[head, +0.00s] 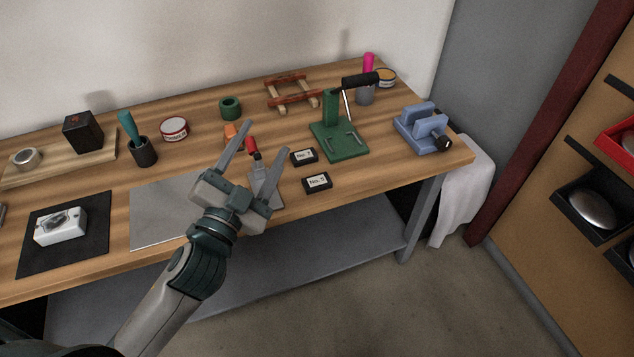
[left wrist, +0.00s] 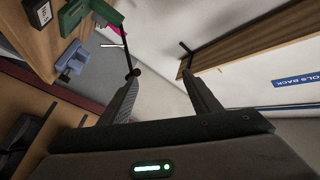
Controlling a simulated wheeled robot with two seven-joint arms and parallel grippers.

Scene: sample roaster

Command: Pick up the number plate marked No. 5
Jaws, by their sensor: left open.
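Two small black number plates with white labels lie on the wooden workbench (head: 190,113). One plate (head: 304,156) lies farther back, and the other plate (head: 317,182) lies nearer the front edge. Both labels begin with "No."; the digits are too small to read surely. One labelled plate also shows at the top left of the left wrist view (left wrist: 40,12). My left gripper (head: 266,137) is open and empty, left of both plates and apart from them; its fingers point up the picture. My right gripper is not in view.
A green lever press (head: 340,140) stands behind the plates, with a blue vise (head: 422,128) to its right. A red-handled scraper (head: 258,172) lies by my left fingers. A grey sheet (head: 165,212) and a black mat (head: 90,240) lie farther left.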

